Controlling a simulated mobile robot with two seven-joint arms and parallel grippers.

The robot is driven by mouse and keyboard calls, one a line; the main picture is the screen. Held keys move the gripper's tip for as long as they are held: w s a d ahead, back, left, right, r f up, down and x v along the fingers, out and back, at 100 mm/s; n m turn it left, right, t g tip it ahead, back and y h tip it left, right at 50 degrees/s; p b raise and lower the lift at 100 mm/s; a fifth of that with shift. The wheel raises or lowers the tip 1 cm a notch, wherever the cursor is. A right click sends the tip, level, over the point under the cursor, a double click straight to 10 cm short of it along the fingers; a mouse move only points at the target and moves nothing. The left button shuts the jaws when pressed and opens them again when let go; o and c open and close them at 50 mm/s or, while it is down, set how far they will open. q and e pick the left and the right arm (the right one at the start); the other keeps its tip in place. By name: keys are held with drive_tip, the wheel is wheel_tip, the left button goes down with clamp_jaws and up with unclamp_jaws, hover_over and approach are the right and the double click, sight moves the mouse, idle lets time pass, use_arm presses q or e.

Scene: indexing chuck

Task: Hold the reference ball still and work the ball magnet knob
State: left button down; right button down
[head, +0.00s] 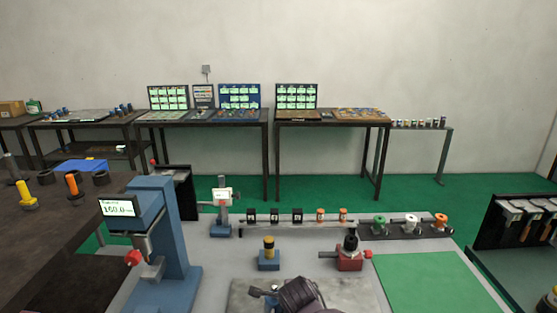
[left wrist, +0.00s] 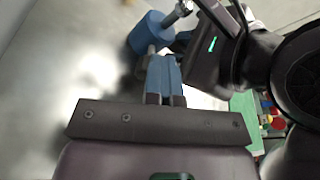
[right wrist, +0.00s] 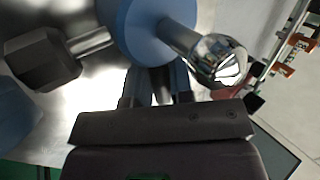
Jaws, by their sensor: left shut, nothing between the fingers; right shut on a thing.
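The reference ball (right wrist: 218,58) is a shiny chrome ball on a short metal stem from a round blue body (right wrist: 140,25) in the right wrist view. A dark faceted knob (right wrist: 42,58) sits on another metal stem at the left. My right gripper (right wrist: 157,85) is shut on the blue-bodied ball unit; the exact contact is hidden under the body. In the left wrist view, my left gripper (left wrist: 161,72) is shut and empty, just below a blue cylinder (left wrist: 150,33) with metal stems. In the head view, dark gripper parts hide the ball unit.
A blue stand with a display (head: 120,207) rises at the left. A yellow-topped blue block (head: 268,255) and a red fixture (head: 349,258) stand behind my grippers. A rack of small parts (head: 298,222) runs behind them. A green mat (head: 434,285) at the right is clear.

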use_arm(q)
drive_tip(key=shift+a+f, duration=0.6)
drive_tip(key=shift+a, duration=0.15)
drive_tip(key=shift+a+r, duration=0.2)
drive_tip(key=shift+r, duration=0.05)
drive_tip(key=shift+s, duration=0.1)
drive_tip(key=shift+s, duration=2.9)
